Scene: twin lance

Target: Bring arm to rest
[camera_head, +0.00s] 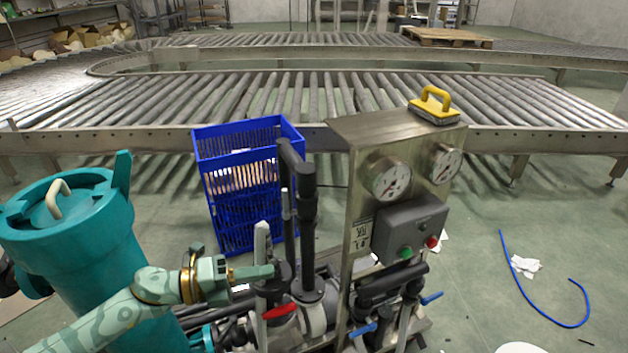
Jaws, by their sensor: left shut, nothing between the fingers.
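My left arm comes in from the lower left, pale green with gold rings at the wrist. Its gripper (268,272) is shut and empty, pointing right, beside the black and grey pipes (307,225) of a pump unit. I cannot tell whether the fingertips touch the pipework. The teal lidded tank (75,240) stands behind and to the left of the arm. My right gripper is not in view.
A steel panel (358,190) with two gauges and a grey button box (410,228) stands right of the pipes. A yellow-handled brush (433,105) lies on top. A blue crate (240,158) stands behind. Roller conveyors cross the back. A blue hose (540,310) lies right.

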